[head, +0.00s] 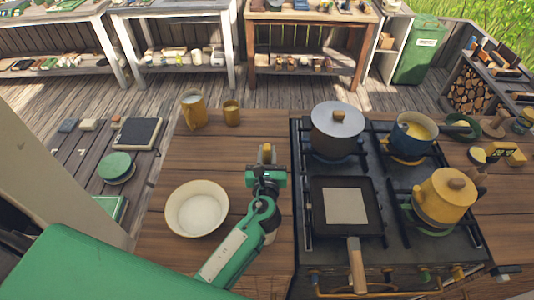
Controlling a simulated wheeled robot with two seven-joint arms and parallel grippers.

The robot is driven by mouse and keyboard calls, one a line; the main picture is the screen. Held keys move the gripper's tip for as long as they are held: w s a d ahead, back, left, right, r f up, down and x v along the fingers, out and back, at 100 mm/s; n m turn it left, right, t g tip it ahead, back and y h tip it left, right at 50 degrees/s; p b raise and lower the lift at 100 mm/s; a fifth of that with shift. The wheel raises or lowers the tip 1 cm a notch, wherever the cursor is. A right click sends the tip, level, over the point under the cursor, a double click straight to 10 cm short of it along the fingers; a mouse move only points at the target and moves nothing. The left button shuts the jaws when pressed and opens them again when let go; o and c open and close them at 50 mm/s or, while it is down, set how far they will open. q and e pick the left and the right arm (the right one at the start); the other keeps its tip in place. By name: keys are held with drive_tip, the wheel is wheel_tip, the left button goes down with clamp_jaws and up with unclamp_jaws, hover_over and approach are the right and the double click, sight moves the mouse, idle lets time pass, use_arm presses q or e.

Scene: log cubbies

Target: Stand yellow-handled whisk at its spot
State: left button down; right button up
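My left gripper (267,158) is over the wooden counter, between the white bowl and the stove. A short upright yellow piece (267,149) shows between its grey fingers, which look closed on it. It looks like the handle of the yellow-handled whisk; no whisk wires show, and anything below is hidden by the gripper. No marked spot for the whisk can be made out. My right gripper is not in view.
A white bowl (196,208) stands left of my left arm. The stove (300,262) on the right holds a lidded pot (337,128), a square pan (328,190) and a yellow kettle (446,198). Counter between mugs and gripper is clear.

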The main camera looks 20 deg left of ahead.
use_arm(q)
drive_tip(key=shift+f, duration=0.3)
idle(0.8)
drive_tip(key=shift+f, duration=0.15)
idle(0.8)
drive_tip(key=shift+c, duration=0.4)
unclamp_jaws()
drive_tip(key=shift+o, duration=0.4)
drive_tip(key=shift+s, duration=0.1)
idle(0.3)
drive_tip(key=shift+v, duration=4.45)
